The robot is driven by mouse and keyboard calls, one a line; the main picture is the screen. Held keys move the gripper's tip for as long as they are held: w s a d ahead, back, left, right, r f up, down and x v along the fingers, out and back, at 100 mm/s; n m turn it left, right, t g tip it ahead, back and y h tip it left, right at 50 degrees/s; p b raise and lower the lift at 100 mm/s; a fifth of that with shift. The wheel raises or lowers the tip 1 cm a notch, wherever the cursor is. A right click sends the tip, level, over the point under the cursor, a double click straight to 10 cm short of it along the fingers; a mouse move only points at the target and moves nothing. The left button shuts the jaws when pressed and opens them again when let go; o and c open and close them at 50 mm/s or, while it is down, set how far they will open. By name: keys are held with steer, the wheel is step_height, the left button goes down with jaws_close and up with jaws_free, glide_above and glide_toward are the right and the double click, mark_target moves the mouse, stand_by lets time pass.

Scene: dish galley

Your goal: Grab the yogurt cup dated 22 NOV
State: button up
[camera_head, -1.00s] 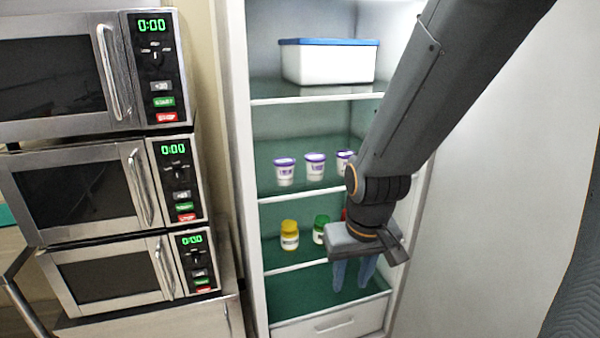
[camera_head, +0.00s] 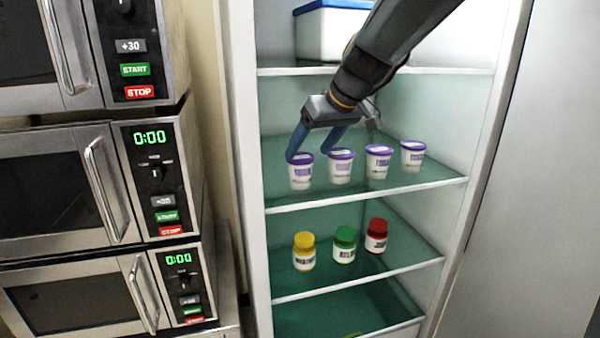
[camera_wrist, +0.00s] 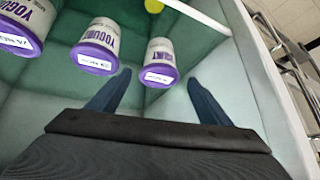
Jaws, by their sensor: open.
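Several white yogurt cups with purple lids stand upright in a row on the middle shelf (camera_head: 400,187) of an open fridge. They are the leftmost cup (camera_head: 301,178), a second cup (camera_head: 340,172), a third cup (camera_head: 378,168) and the rightmost cup (camera_head: 411,160). My gripper (camera_head: 308,155) is open and empty, its fingers close to the lids of the two left cups. In the wrist view, three cups show upside down, one (camera_wrist: 160,58) between my fingers, another (camera_wrist: 98,50) beside it and one (camera_wrist: 22,25) at the left edge. Their lid labels are too small to read surely.
Yellow (camera_head: 304,252), green (camera_head: 344,246) and red-lidded (camera_head: 376,237) jars stand on the shelf below. A blue-lidded white box (camera_head: 325,35) is on the shelf above. Stacked microwaves (camera_head: 60,190) stand left of the fridge. The fridge side wall (camera_head: 490,130) bounds the right.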

mark_target(303, 169)
steer(key=shift+d+f, duration=0.15)
steer(key=shift+d, duration=0.1)
steer(key=shift+s+d+n, duration=0.1)
steer(key=shift+s+n, duration=0.15)
steer(key=shift+n, duration=0.15)
steer(key=shift+w+f+g+p, duration=0.1)
steer(key=shift+f+g+p, duration=0.15)
steer(key=shift+g+p, duration=0.1)
steer(key=shift+p+x, duration=1.2)
steer(key=shift+x, duration=2.55)
steer(key=c, duration=1.3)
